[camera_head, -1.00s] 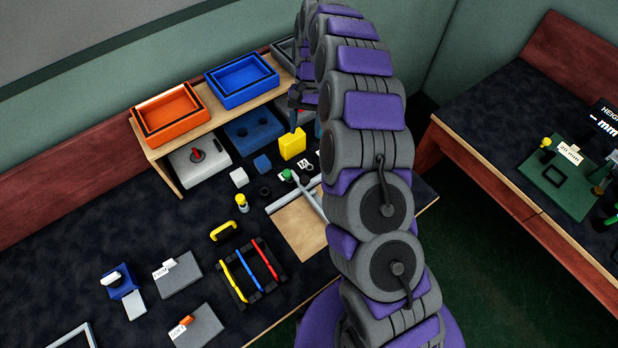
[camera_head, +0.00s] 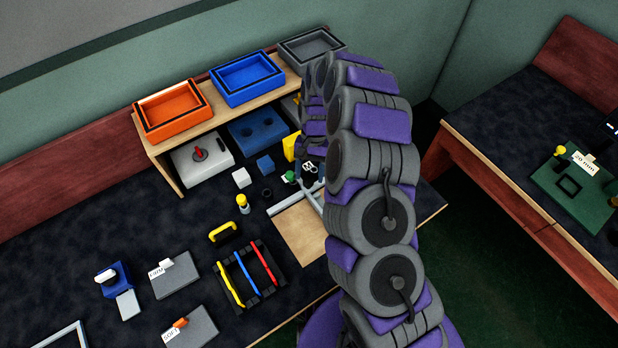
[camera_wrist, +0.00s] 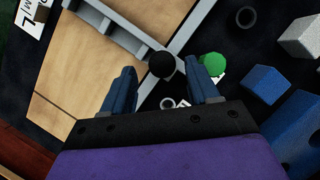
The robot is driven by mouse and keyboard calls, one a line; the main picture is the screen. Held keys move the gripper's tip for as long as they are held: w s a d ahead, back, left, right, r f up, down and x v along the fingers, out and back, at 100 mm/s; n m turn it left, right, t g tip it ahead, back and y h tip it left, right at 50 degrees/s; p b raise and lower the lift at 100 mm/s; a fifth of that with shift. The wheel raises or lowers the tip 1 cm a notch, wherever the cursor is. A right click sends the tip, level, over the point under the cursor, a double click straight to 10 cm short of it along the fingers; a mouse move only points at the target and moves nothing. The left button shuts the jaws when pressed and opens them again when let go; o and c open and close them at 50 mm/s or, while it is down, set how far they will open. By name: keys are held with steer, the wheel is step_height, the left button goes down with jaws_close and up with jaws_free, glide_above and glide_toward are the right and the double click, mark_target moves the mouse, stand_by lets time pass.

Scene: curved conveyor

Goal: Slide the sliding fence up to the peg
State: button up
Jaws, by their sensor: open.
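In the wrist view, a light grey bar, which looks like the sliding fence (camera_wrist: 110,25), crosses a wooden board and has a round black knob (camera_wrist: 161,65) at its end. A grey rail (camera_wrist: 191,30) runs along the board's edge. My gripper (camera_wrist: 162,88) is open, its two blue fingers on either side of the knob in the picture; I cannot tell whether they touch it. A green round-topped piece (camera_wrist: 213,63) stands just right of the rail; I cannot tell whether it is the peg. In the head view the board (camera_head: 298,230) is partly behind my arm.
A blue block (camera_wrist: 265,84), a white block (camera_wrist: 303,35) and a black ring (camera_wrist: 246,17) lie right of the rail. A shelf with orange (camera_head: 173,110), blue (camera_head: 246,78) and grey (camera_head: 311,48) trays stands behind. A yellow handle (camera_head: 223,232) is left of the board.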

steer(key=shift+x, duration=0.85)
steer(key=shift+a+f, duration=0.15)
steer(key=shift+a, duration=0.15)
steer(key=shift+d, duration=0.15)
steer(key=c, duration=0.4)
jaws_close()
